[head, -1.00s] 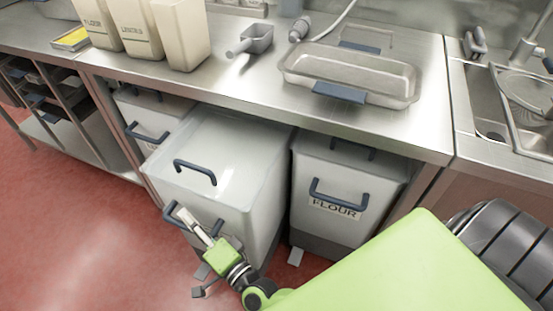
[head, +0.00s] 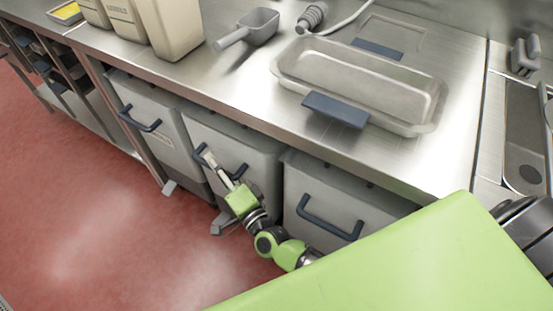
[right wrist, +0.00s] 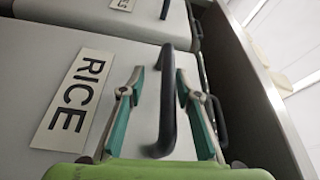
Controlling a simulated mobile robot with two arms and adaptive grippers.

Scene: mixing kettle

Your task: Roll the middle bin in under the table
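The middle bin (head: 262,165) is a pale bin with a dark front handle (head: 233,172). In the head view it stands under the table (head: 235,80), its front about level with the bins beside it. In the right wrist view, its front (right wrist: 120,60) carries a RICE label (right wrist: 72,98). My right gripper (head: 212,163) is at this bin's front. In the right wrist view its fingers (right wrist: 160,88) stand apart on either side of the dark handle, with gaps visible, so it looks open. My left gripper is not in view.
A left bin (head: 165,115) and a right bin (head: 300,185) stand beside the middle one under the table. On the table are a metal tray (head: 345,75), a scoop (head: 262,24) and tall containers (head: 170,30). Red floor (head: 90,190) lies open in front.

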